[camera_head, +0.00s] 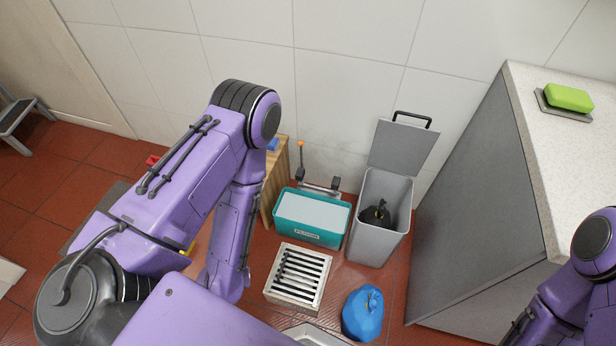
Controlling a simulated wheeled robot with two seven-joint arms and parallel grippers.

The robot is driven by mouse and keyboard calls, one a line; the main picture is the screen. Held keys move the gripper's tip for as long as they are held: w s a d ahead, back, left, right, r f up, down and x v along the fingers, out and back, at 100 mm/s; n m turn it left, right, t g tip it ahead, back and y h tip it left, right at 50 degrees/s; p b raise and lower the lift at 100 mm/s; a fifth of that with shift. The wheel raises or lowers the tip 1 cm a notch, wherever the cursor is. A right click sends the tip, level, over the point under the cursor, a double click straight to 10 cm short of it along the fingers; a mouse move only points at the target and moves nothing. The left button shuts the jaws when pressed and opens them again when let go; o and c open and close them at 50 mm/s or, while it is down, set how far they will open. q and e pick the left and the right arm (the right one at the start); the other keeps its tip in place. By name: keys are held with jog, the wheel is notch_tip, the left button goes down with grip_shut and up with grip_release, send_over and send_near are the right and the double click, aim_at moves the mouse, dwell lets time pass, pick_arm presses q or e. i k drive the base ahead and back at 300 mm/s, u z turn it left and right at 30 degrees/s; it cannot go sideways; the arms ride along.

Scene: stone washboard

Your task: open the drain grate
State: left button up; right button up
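The drain grate (299,277) is a pale frame with dark slots between light bars. It lies on the red tiled floor in the lower middle of the head view, and it looks closed. My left arm comes in from the left, and its forearm runs down just left of the grate. The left gripper is hidden behind my own arm or below the picture edge. My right arm shows only at the lower right edge, and its gripper is out of view. I see no contact with the grate.
A teal tub (310,238) stands just behind the grate. A grey bin (373,240) with a raised lid holds a black bag (376,215). A blue bag (363,314) lies right of the grate. A grey counter (470,215) fills the right, with a green sponge (569,97) on top.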

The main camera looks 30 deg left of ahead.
aim_at(285, 246)
jog(key=z, duration=1)
jog(key=k, duration=0.8)
jog(key=u, duration=1.1)
jog(key=k, duration=0.5)
jog(key=z, duration=0.5)
jog(key=k, duration=0.65)
jog(key=u, duration=0.6)
jog(key=i, duration=1.55)
jog(key=z, duration=0.45)
